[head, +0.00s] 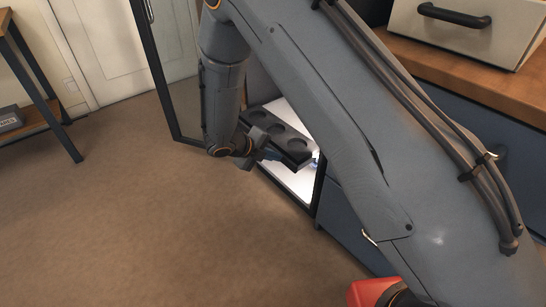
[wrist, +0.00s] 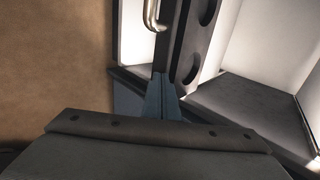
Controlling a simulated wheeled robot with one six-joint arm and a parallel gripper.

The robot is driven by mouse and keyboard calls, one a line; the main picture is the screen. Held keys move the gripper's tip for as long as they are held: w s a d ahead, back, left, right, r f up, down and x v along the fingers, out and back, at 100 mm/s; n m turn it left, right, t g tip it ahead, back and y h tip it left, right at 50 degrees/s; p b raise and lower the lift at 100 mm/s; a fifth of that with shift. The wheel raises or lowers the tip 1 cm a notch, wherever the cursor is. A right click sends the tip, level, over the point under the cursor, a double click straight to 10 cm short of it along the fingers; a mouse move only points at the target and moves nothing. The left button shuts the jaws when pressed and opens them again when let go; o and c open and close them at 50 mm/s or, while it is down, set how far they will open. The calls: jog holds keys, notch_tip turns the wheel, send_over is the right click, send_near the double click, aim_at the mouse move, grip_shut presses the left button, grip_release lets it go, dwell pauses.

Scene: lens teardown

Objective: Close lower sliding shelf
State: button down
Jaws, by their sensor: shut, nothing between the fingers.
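The lower sliding shelf (head: 283,133) is a dark tray with round recesses. It sticks out of the front of a lit cabinet (head: 297,183) behind my arm. In the wrist view the shelf (wrist: 191,45) runs upward from the fingertips, with part of its round recesses showing. A metal handle (wrist: 153,16) shows at its left side. My gripper (head: 272,155) is shut and empty at the shelf's front edge. In the wrist view its fingertips (wrist: 161,84) are close against the shelf's near end; I cannot tell whether they touch. My arm hides much of the cabinet in the head view.
A glass door (head: 176,100) with a dark frame stands open left of the shelf. Blue drawers (head: 345,225) and a wooden counter (head: 480,87) lie to the right. A shelf rack (head: 40,85) stands far left. Brown floor (head: 120,220) in front is clear.

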aim_at(308, 139)
jog(key=w+d+p, duration=0.1)
jog(key=w+d, duration=0.2)
jog(key=d, duration=0.1)
jog(key=w+d, duration=0.3)
jog(key=d, duration=0.1)
jog(key=w+d+p, duration=0.1)
jog(key=w+d, duration=0.1)
jog(key=d, duration=0.2)
jog(key=shift+w+p, duration=0.35)
jog(key=shift+w, duration=0.05)
jog(key=shift+d, duration=0.1)
